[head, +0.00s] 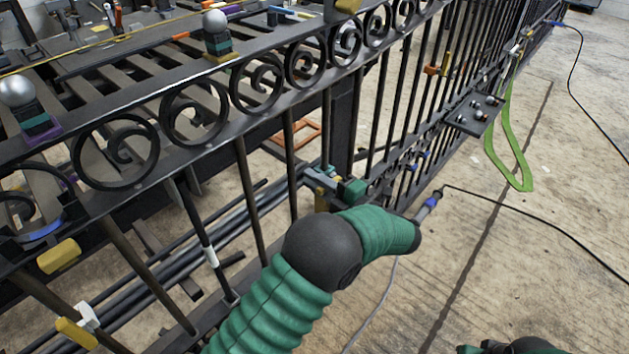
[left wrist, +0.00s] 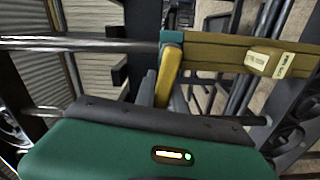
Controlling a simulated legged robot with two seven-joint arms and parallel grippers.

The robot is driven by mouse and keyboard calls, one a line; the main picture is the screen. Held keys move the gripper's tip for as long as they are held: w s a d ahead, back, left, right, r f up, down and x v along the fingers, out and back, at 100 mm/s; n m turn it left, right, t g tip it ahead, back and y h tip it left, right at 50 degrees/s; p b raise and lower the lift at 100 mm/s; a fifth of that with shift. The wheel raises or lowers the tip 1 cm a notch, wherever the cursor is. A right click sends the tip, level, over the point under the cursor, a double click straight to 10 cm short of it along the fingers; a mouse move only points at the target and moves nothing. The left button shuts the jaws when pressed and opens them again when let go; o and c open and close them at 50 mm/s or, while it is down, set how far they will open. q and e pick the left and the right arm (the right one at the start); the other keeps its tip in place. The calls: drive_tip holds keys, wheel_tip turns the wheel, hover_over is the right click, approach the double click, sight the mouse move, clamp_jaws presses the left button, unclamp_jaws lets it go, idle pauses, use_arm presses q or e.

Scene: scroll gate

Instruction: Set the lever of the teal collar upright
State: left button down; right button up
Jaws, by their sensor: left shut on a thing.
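In the left wrist view, the teal collar (left wrist: 172,37) sits at the end of a grey bar, beside an olive-brown piece. Its yellow lever (left wrist: 169,72) extends from the collar towards my gripper, slightly tilted in this picture. My left gripper (left wrist: 160,98) is shut on the lever; its dark fingers flank the lever's near end. In the head view, my left gripper (head: 320,180) is at the gate bars, beyond my green sleeved arm. My right gripper is not in view.
The black scroll gate (head: 215,127) runs diagonally across the head view. Other yellow pieces (head: 60,256) are on its left bars. A green strap loop (head: 510,150) hangs at the right. Dark pipes (head: 235,225) lie behind the bars. The concrete floor at right is mostly clear, with cables.

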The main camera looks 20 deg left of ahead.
use_arm(q)
drive_tip(key=shift+d+f, duration=0.15)
drive_tip(key=shift+f, duration=0.1)
idle(0.4)
drive_tip(key=m+p, duration=0.2)
drive_tip(key=r+m+p, duration=0.1)
drive_tip(key=m+p, duration=0.1)
drive_tip(key=p, duration=0.1)
drive_tip(key=r+m+p, duration=0.1)
drive_tip(key=p, duration=0.2)
drive_tip(key=shift+w+d+r+m, duration=0.15)
drive_tip(key=shift+w+m, duration=0.25)
drive_tip(key=c, duration=1.5)
unclamp_jaws()
drive_tip(key=shift+o, duration=0.5)
drive_tip(key=shift+r, duration=0.1)
drive_tip(key=shift+p, duration=0.3)
